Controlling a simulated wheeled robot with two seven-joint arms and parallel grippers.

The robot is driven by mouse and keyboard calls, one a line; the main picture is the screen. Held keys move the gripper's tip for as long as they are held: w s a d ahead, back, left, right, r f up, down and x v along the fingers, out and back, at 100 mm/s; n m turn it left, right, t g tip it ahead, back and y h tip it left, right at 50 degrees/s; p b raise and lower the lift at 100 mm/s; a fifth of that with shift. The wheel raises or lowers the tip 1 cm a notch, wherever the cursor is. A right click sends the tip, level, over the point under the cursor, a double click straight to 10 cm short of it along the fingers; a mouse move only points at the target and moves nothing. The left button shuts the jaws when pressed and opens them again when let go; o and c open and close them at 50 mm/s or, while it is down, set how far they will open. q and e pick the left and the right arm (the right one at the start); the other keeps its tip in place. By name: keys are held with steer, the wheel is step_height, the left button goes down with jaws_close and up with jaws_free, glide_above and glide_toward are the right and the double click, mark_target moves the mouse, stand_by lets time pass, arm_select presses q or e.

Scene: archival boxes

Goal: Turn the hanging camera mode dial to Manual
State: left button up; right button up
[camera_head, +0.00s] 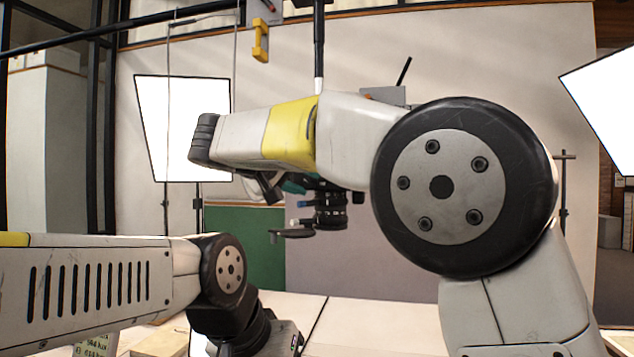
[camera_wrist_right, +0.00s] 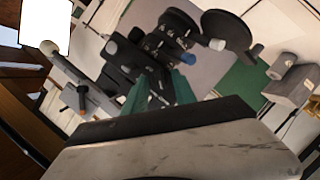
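The hanging camera (camera_head: 330,208) is dark, with a lens and a blue knob, and hangs below a pole behind my right arm in the head view. My arm hides its upper part. The mode dial cannot be made out clearly. My left arm is low at left, its fingers out of view.
A yellow clamp (camera_head: 261,40) hangs above my right arm. White light panels (camera_head: 165,125) stand at left and far right. Green and grey boards (camera_head: 245,240) stand behind the camera. A pale table (camera_head: 370,325) lies below. Open air surrounds the camera's lower side.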

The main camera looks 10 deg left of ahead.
steer(key=shift+c, duration=0.2)
jaws_close()
steer(key=shift+d+m, duration=0.1)
steer(key=shift+m, duration=0.2)
steer(key=m+y, duration=0.2)
steer(key=shift+d+r+m+g, duration=0.1)
steer(key=shift+d+m+g, duration=0.05)
steer(key=shift+m+g, duration=0.15)
steer(key=m+y, duration=0.2)
steer(key=m, duration=0.1)
steer(key=shift+d+m, duration=0.15)
steer(key=shift+m, duration=0.15)
steer(key=shift+y, duration=0.4)
